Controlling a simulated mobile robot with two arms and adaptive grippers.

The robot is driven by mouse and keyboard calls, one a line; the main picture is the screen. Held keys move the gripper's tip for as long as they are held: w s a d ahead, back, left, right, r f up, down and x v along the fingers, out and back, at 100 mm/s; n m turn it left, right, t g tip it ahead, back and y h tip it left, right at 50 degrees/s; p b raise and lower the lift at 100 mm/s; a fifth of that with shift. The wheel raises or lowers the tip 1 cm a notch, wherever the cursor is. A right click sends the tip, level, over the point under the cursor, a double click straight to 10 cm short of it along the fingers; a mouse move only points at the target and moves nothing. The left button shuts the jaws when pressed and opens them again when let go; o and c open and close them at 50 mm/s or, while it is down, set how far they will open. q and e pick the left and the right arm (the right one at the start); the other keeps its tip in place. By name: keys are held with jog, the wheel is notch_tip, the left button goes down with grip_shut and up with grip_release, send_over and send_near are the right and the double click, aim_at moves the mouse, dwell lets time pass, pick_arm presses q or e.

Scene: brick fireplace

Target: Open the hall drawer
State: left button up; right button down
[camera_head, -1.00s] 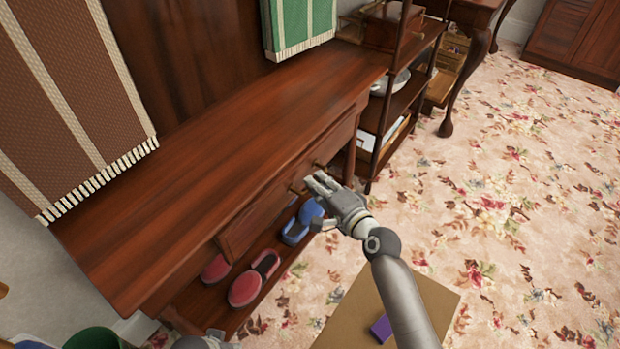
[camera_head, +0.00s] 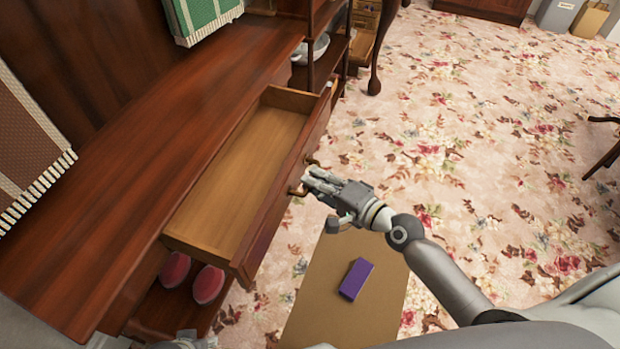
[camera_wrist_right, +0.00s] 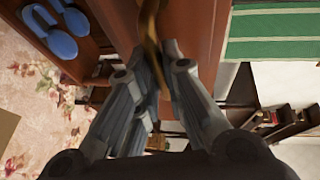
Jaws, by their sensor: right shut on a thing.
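The hall drawer (camera_head: 228,187) stands pulled well out of the dark wooden hall table (camera_head: 150,165) in the head view, and its inside is empty. Its front carries a curved metal handle (camera_head: 301,180). My right gripper (camera_head: 318,183) is at the front and shut on the handle. In the right wrist view the fingers (camera_wrist_right: 160,75) close around the brass-coloured handle (camera_wrist_right: 150,35). At the bottom edge of the head view, a small grey part that may be my left gripper (camera_head: 190,343) is cut off, so its jaws cannot be made out.
A purple block (camera_head: 356,279) lies on a brown board (camera_head: 320,315) below my right arm. Red shoes (camera_head: 208,284) sit on the shelf under the drawer. A shelf rack (camera_head: 335,50) stands beyond the table. Flowered carpet (camera_head: 460,130) is open to the right.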

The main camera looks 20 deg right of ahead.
jog(key=shift+r, duration=0.1)
jog(key=c, duration=1.5)
grip_release()
jog(key=shift+v, duration=6)
jog(key=shift+r, duration=0.1)
